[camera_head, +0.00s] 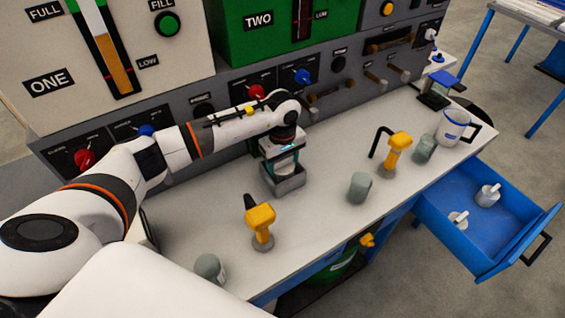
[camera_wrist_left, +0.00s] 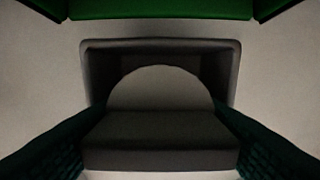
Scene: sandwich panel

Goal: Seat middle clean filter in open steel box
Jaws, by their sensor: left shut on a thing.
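The open steel box (camera_head: 284,186) stands on the counter below my left gripper (camera_head: 282,166). In the left wrist view its rim (camera_wrist_left: 160,45) surrounds a pale round filter (camera_wrist_left: 160,88) with a grey grip bar (camera_wrist_left: 160,128) across it. The left fingers are shut on this bar from both sides. The filter lies within the box outline; whether it rests on the floor of the box cannot be told. In the head view the filter is hidden by the gripper and box wall. My right gripper is out of view.
A blue drawer (camera_head: 505,240) stands open at right with two small pale round pieces. Grey-green cylinders (camera_head: 359,187) and yellow-headed tools (camera_head: 261,226) stand on the counter around the box. The control panel (camera_head: 240,80) rises close behind. A white mug (camera_head: 452,127) is far right.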

